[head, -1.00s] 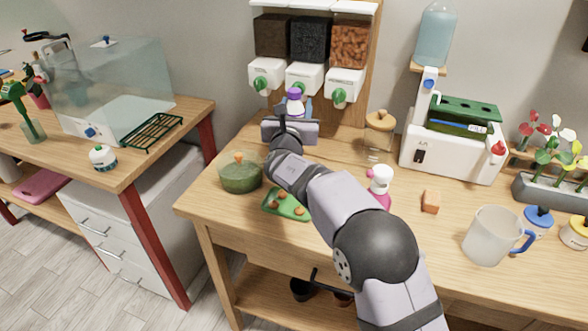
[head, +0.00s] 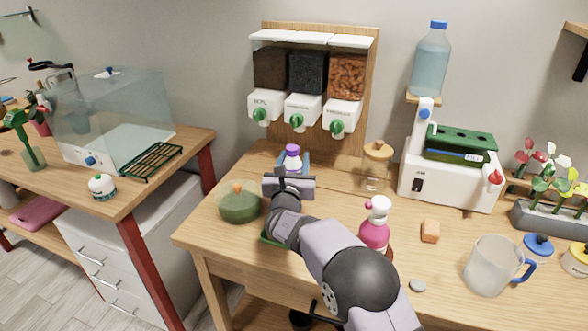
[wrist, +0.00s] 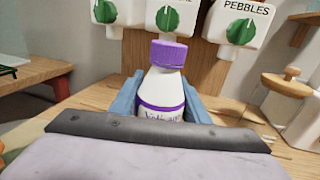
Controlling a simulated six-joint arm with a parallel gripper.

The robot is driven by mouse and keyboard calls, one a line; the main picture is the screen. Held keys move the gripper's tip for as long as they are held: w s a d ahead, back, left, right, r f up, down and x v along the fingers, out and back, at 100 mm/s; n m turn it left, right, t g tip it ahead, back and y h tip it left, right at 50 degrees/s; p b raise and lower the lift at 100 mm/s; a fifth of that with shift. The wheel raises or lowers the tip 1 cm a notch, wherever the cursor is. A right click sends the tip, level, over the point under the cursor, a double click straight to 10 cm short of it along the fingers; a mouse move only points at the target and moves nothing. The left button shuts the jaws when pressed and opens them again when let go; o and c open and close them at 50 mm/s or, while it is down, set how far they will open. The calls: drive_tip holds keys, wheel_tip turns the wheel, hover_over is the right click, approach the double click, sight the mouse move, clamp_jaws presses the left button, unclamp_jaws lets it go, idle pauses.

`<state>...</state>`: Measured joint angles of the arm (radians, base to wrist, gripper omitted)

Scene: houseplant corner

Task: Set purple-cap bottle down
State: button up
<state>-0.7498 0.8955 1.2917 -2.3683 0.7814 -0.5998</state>
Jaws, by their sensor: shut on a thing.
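The purple-cap bottle (wrist: 163,88) is white with a purple band and stands upright between the blue fingers of my gripper (wrist: 160,98) in the wrist view. My gripper is shut on it. In the head view the bottle's cap and upper part (head: 292,158) show above my gripper (head: 291,172), in front of the dispensers. The bottle's base is hidden behind my gripper in both views, so I cannot tell whether it touches the wooden table (head: 335,205).
Three dispensers (head: 304,108) hang behind the bottle. A green glass bowl (head: 239,204) is to the left, and a corked jar (head: 375,167) to the right. A pink spray bottle (head: 375,232) stands nearer, right of my arm. Bare tabletop lies between jar and gripper.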

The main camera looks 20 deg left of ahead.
sight(293, 171)
drive_tip(key=shift+f, duration=1.35)
drive_tip(key=shift+f, duration=0.2)
drive_tip(key=o, duration=1.4)
drive_tip(key=shift+r, duration=0.1)
drive_tip(key=shift+s+d, duration=0.1)
drive_tip(key=shift+s, duration=0.4)
drive_tip(key=b+v, duration=0.2)
drive_tip(key=v, duration=0.9)
drive_tip(key=shift+d, duration=0.1)
